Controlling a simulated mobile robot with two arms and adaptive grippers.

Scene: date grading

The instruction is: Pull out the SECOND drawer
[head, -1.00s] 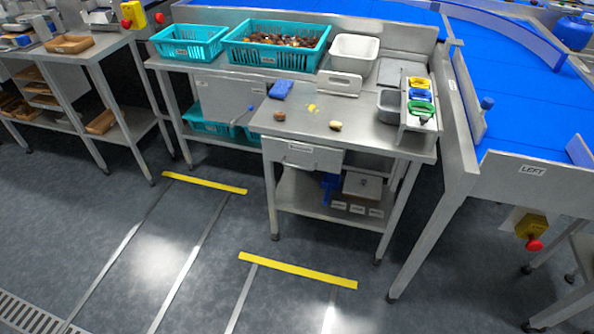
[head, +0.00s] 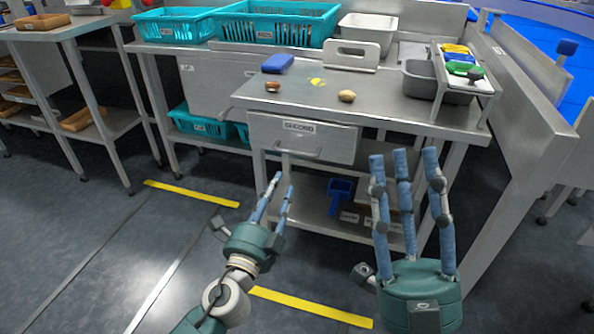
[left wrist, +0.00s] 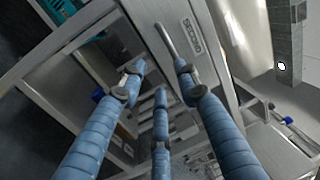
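The drawer labelled SECOND (head: 272,133) is a grey metal front under the small steel table's top, and it looks closed. Its bar handle (head: 297,152) sits low on the front. My left gripper (head: 279,182) is open and empty, just below and in front of the handle. My right gripper (head: 404,158) is open with fingers pointing up, to the right of the drawer in front of the table.
On the table top (head: 390,112) are a blue cloth-like block (head: 278,64), two dates (head: 347,96), a grey tub (head: 425,85) and a rack of coloured items. A lower shelf (head: 310,215) holds a blue scoop (head: 340,193). Teal crates (head: 175,25) stand behind. Yellow floor strips (head: 190,193) lie in front.

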